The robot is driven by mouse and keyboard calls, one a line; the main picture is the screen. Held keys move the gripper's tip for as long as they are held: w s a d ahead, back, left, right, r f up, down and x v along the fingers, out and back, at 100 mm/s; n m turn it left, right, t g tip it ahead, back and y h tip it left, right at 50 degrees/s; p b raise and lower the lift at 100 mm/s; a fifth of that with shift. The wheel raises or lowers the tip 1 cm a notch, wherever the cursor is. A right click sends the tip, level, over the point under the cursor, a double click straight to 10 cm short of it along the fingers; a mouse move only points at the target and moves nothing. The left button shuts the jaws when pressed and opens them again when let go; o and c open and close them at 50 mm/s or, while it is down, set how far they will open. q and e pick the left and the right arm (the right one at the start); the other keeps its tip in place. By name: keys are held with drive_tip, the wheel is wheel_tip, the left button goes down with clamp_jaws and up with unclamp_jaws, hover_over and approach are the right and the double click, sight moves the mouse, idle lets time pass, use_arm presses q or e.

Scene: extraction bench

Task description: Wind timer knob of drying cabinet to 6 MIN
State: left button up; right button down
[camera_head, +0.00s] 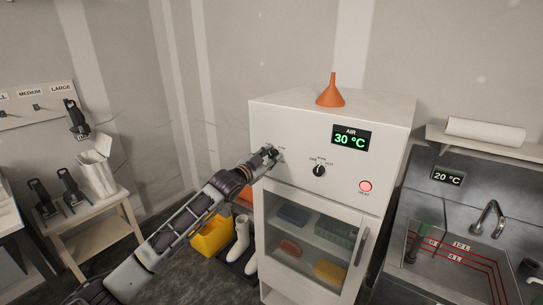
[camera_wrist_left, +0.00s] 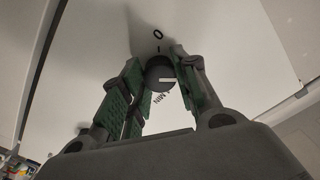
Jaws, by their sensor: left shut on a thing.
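The white drying cabinet (camera_head: 385,125) stands in the middle of the head view. My left gripper (camera_head: 269,154) is at the upper left of its front panel. In the left wrist view, the green-padded fingers of my left gripper (camera_wrist_left: 158,82) are shut on the dark round timer knob (camera_wrist_left: 158,72), one on each side. The knob's white pointer line lies sideways, toward the right finger. A 0 with a tick shows above the knob and MIN below it. Other dial marks are hidden by the fingers. In the head view, the gripper covers the knob. My right gripper is out of view.
A black selector knob (camera_head: 319,170), an AIR display (camera_head: 350,138) reading 30 °C and a lit red HEAT lamp (camera_head: 365,187) share the panel. A sink (camera_head: 470,250) is at right, a yellow bin (camera_head: 211,236) at lower left.

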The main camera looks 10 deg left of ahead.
use_arm(q)
drive_tip(key=m+p, duration=0.1)
drive_tip(key=m, duration=0.4)
drive_tip(key=shift+p, duration=0.35)
drive_tip(key=m+p, duration=0.1)
drive_tip(key=m, duration=0.3)
drive_tip(key=shift+m+p, duration=0.55)
drive_tip(key=shift+m, duration=0.65)
drive_tip(key=shift+f+m, duration=0.1)
drive_tip(key=shift+m, duration=1)
drive_tip(key=o, duration=1)
drive_tip(key=shift+o, duration=0.2)
